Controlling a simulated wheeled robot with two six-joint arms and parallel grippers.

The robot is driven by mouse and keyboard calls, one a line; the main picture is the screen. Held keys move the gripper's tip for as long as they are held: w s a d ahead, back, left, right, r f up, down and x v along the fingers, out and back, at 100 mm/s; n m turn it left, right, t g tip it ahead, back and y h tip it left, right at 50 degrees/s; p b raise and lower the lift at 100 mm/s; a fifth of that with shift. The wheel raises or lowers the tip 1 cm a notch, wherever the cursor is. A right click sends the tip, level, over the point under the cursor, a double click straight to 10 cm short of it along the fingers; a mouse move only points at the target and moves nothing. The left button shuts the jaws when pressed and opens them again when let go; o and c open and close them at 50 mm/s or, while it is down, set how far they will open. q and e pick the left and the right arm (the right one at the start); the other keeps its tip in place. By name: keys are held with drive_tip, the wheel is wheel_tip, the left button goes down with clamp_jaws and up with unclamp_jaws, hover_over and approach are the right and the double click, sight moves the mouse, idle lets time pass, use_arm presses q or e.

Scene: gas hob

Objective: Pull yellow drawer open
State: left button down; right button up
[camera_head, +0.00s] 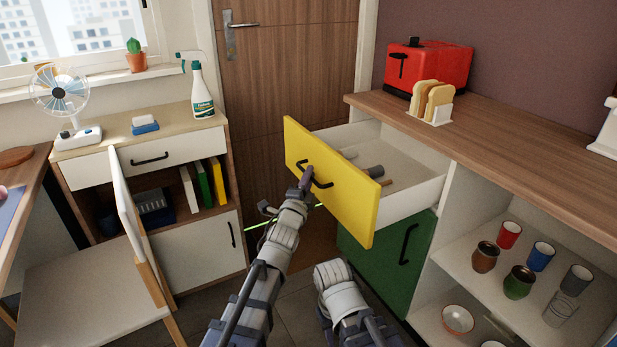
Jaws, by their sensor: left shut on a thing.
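The yellow drawer (345,200) stands pulled out of the wooden-topped counter, and its white inside shows with a few small dark and brown items in it. Its black handle (322,183) is on the yellow front. My left gripper (306,178) is at the left part of this handle and shut on it. My right arm reaches up at the bottom middle, below the drawer; its gripper cannot be made out.
A green door (390,262) with a black handle is below the drawer. Open shelves with several cups (519,282) are at right. A red toaster (428,66) and a toast rack (431,102) stand on the counter. A white chair (85,290) is at left.

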use_arm(q)
drive_tip(key=c, duration=0.9)
unclamp_jaws()
drive_tip(key=shift+s, duration=0.1)
drive_tip(key=b+v, duration=0.1)
drive_tip(key=v, duration=0.6)
drive_tip(key=shift+s, duration=0.3)
drive_tip(key=shift+f, duration=0.1)
